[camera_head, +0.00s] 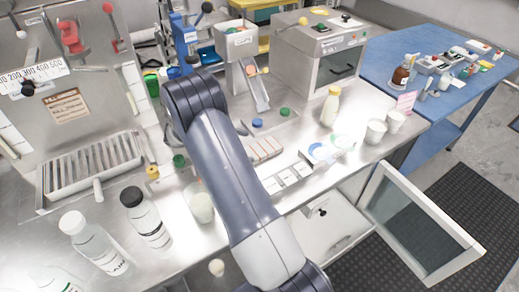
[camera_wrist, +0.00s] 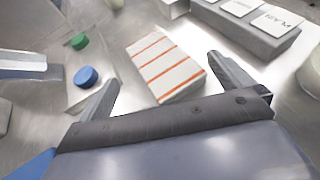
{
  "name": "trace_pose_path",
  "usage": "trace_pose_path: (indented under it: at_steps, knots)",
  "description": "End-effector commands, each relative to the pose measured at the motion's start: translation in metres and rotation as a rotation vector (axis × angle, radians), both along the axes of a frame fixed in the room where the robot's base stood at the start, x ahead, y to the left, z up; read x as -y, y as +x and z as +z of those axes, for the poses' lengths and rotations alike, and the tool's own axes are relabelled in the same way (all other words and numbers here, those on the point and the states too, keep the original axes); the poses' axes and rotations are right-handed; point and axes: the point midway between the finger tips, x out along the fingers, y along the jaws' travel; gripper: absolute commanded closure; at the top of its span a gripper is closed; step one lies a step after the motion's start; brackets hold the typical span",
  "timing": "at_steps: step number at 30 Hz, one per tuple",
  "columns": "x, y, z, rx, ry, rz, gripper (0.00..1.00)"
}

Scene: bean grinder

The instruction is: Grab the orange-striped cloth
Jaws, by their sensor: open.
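The orange-striped cloth (camera_wrist: 165,68) lies folded on the steel counter in the wrist view, white with several orange stripes. It lies just beyond and between my open fingers, nearer the middle. My gripper (camera_wrist: 165,85) is open and empty, its two fingers spread on either side of the view. In the head view the cloth (camera_head: 264,150) shows beside my arm, and my gripper is hidden behind the arm.
A blue cap (camera_wrist: 86,76) and a green cap (camera_wrist: 79,41) lie left of the cloth. A grey block with white labels (camera_wrist: 250,22) stands to the right. Bottles (camera_head: 146,218) stand near the counter's front. An open cabinet door (camera_head: 420,225) juts out at lower right.

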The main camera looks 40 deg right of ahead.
Motion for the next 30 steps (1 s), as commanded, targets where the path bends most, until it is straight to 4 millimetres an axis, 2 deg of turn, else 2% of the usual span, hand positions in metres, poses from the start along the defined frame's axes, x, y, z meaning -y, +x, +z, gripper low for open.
trace_pose_path:
  at_steps: [12, 20, 30]
  knots:
    - [0.042, -0.017, -0.021, -0.001, 0.001, -0.001, 0.00]
    - [0.045, -0.018, -0.023, 0.000, 0.000, 0.000, 0.00]
    - [0.045, -0.018, -0.022, 0.000, 0.000, 0.000, 0.26]
